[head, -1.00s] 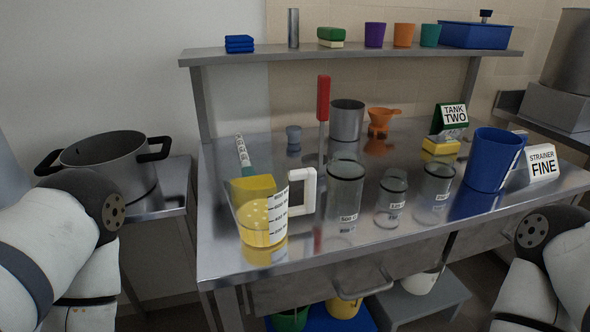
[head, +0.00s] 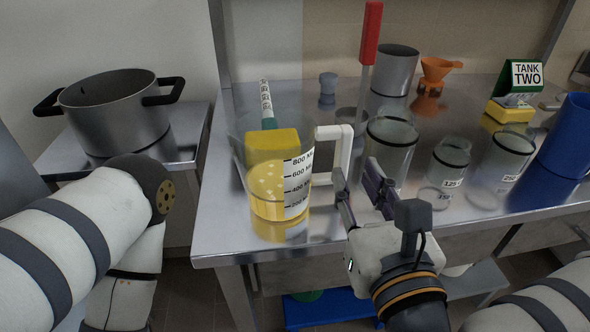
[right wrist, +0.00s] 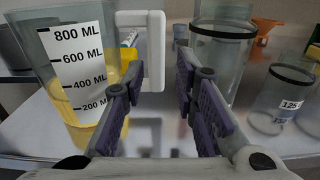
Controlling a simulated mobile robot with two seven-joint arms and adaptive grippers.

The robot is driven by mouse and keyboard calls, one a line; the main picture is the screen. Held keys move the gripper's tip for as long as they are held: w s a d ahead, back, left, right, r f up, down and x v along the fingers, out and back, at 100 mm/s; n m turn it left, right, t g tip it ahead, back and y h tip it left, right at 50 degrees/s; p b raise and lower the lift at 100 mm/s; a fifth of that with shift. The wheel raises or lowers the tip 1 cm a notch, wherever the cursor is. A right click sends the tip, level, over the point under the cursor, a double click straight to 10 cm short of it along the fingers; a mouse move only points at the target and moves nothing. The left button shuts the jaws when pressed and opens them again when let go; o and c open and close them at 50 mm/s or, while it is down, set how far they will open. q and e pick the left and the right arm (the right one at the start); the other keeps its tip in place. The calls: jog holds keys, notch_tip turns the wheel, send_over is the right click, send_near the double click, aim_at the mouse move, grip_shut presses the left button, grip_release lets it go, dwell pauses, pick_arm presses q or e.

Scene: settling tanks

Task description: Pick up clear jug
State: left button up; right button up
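The clear jug (head: 296,188) stands upright near the front left of the steel table. It has a white scale label in ML, a white handle (head: 346,150) on its right side, and yellow contents in its lower part. My right gripper (head: 357,178) is open and empty, in front of the handle and just right of the jug. In the right wrist view the jug (right wrist: 78,52) is at the left, and its handle shows between the spread fingers, seemingly just beyond their tips. My left gripper is out of view; only my left arm shows.
Glass jars (head: 391,150) stand close right of the handle, with smaller ones (head: 446,172) further right. A red-handled tool (head: 370,35) rises behind. A blue jug (head: 570,140) is at the far right. A dark pot (head: 115,112) sits on the left side table.

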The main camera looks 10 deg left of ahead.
aim_at(345, 158)
jog(key=x, duration=0.5)
jog(key=shift+w+a+r, duration=0.1)
jog(key=shift+a+r, duration=0.15)
jog(key=shift+r, duration=0.05)
jog(key=shift+w+a, duration=0.15)
jog(key=shift+w, duration=0.25)
jog(key=shift+f, duration=0.1)
grip_shut()
